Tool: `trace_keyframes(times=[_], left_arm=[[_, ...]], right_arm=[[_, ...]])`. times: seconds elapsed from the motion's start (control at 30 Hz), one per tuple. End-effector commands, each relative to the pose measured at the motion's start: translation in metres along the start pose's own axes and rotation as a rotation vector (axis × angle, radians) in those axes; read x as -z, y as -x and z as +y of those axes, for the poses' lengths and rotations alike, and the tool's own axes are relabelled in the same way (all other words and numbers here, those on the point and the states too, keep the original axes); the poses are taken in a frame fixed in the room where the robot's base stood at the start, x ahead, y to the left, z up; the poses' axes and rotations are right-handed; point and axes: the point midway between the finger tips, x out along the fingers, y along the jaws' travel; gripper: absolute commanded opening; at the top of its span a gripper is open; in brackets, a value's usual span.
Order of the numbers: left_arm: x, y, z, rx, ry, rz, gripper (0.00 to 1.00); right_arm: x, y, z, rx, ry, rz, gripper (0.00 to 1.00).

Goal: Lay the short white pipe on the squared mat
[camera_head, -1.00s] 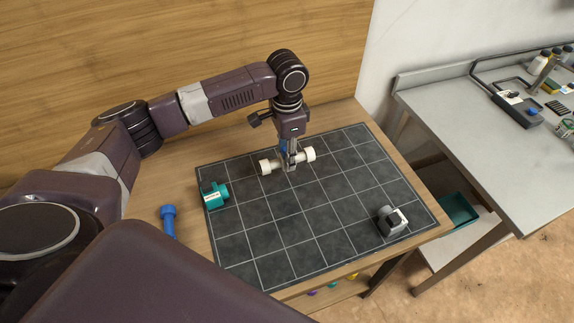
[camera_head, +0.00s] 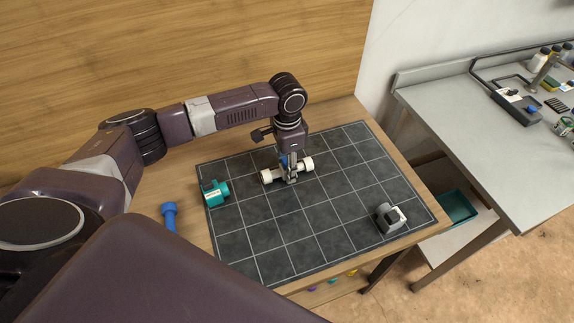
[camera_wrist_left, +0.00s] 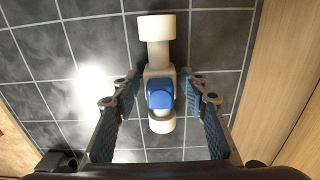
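The short white pipe (camera_head: 270,176) has thick white ends and lies low over the squared mat (camera_head: 320,215), apparently resting on it, near its back edge. In the left wrist view the pipe (camera_wrist_left: 157,28) runs top to bottom, with a blue piece (camera_wrist_left: 160,94) at its middle. My left gripper (camera_head: 289,180) points down over the pipe's middle. Its fingers (camera_wrist_left: 160,82) stand either side of the pipe, spread, with narrow gaps showing. The blue piece hides part of the pipe between them. My right gripper is not in view.
A teal fitting (camera_head: 214,193) sits at the mat's left edge, and a blue bolt-shaped part (camera_head: 170,215) lies left of the mat. A grey clamp-like part (camera_head: 389,218) is at the mat's right front. The mat's middle is clear. A grey bench (camera_head: 470,130) stands right.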

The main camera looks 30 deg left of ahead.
Motion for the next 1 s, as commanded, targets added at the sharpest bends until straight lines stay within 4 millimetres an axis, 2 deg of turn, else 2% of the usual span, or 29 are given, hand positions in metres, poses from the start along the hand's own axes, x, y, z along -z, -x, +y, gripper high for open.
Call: trace_keyframes(times=[0.27, 0.43, 0.8, 1.0], left_arm=[[0.0, 0.001, 0.0, 0.001, 0.0, 0.0, 0.44], [0.001, 0.013, -0.001, 0.002, 0.001, 0.002, 0.44], [0.001, 0.088, -0.001, 0.003, 0.001, 0.005, 0.44], [0.001, 0.116, -0.001, 0.001, 0.0, 0.002, 0.44]], right_arm=[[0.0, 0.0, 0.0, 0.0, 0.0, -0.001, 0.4], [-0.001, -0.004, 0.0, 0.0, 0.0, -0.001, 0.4], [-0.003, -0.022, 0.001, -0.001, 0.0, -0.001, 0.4], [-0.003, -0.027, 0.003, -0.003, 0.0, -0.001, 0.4]])
